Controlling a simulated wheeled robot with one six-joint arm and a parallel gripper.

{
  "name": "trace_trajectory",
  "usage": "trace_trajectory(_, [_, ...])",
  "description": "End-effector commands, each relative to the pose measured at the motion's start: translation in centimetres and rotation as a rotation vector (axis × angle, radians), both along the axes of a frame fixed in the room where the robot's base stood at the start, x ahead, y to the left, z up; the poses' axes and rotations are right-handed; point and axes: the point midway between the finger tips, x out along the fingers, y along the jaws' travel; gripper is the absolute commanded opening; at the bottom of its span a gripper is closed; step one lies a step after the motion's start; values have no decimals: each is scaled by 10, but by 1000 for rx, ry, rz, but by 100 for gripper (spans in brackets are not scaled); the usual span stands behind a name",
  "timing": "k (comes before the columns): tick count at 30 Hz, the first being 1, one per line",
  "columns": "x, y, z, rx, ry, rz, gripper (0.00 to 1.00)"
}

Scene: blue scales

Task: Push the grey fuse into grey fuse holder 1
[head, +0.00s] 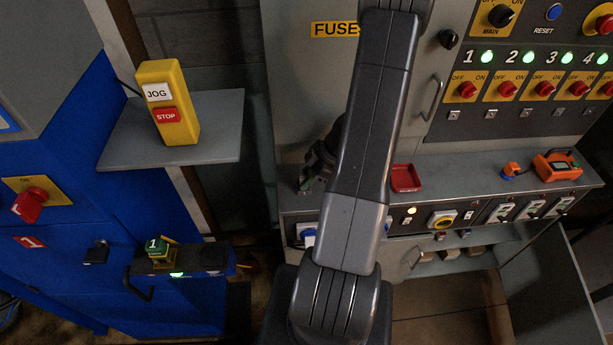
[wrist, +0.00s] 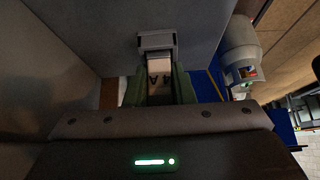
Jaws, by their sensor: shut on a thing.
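In the wrist view my gripper (wrist: 158,88) has its two green fingers closed on the sides of the grey fuse (wrist: 159,71). The fuse shows a pale face with dark lettering. A grey block (wrist: 156,41) sits at its far end; I cannot tell if this is the fuse's own cap or part of a holder. In the head view my arm hides the fuse and most of the gripper. Grey fuse holder 1 cannot be made out; a yellow FUSES label (head: 335,29) is on the grey cabinet behind my arm.
A grey shelf (head: 113,149) at left carries a yellow JOG/STOP box (head: 180,103). The bench at right holds a red tray (head: 405,178) and an orange device (head: 557,166). Numbered red switches (head: 507,89) line the panel above. A grey surface lies close ahead of the gripper.

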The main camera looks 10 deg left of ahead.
Motion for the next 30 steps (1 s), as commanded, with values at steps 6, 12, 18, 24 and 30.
trace_trajectory(6, [0, 0, 0, 0, 0, 0, 2])
trace_trajectory(12, [0, 0, -3, 0, 0, 0, 2])
trace_trajectory(18, [0, 0, -7, 0, 0, 0, 2])
trace_trajectory(24, [-1, 0, -13, -3, 2, 2, 2])
trace_trajectory(30, [-3, 0, -20, -5, 5, 3, 2])
